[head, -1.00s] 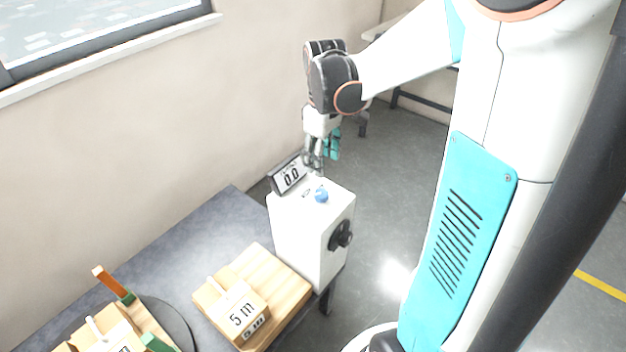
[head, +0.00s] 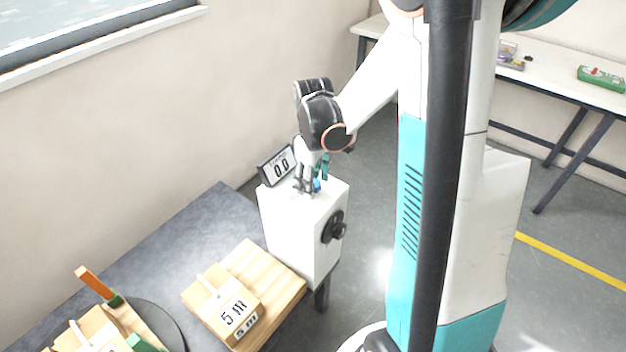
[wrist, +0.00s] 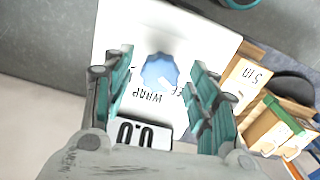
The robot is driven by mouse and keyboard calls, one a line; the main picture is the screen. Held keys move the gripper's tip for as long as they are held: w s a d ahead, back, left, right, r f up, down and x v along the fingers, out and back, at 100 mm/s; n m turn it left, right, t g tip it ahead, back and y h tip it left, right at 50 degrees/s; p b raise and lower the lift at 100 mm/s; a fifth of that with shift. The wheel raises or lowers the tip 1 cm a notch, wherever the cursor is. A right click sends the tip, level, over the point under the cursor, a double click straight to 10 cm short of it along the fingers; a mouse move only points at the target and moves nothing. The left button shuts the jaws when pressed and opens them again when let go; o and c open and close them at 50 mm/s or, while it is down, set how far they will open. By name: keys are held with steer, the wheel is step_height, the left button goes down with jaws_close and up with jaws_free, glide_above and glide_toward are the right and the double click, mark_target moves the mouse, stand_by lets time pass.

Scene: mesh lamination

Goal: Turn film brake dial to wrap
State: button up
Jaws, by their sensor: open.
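The film brake dial is a small blue scalloped knob (wrist: 160,71) on top of a white box (head: 290,215). In the head view the knob (head: 316,186) is partly hidden by my gripper (head: 311,187). In the wrist view the knob lies between the two teal fingers of my gripper (wrist: 160,95), with clear space on each side. The gripper is open, pointing down over the box top. The label WRAP (wrist: 148,96) is printed beside the knob; another label is partly covered by the knob's pale pointer, which points toward the lower right there.
A display reading 0.0 (head: 281,168) stands at the box's back edge. A black side knob (head: 334,228) is on its right face. A wooden board (head: 279,287) with a "5 m" block (head: 233,312) lies in front on the dark table (head: 190,238).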

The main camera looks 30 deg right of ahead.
steer(key=shift+c, duration=0.5)
steer(key=c, duration=1)
steer(key=shift+o, duration=0.2)
steer(key=m, duration=0.5)
steer(key=shift+m, duration=0.4)
steer(key=m, duration=0.5)
steer(key=shift+m, duration=0.4)
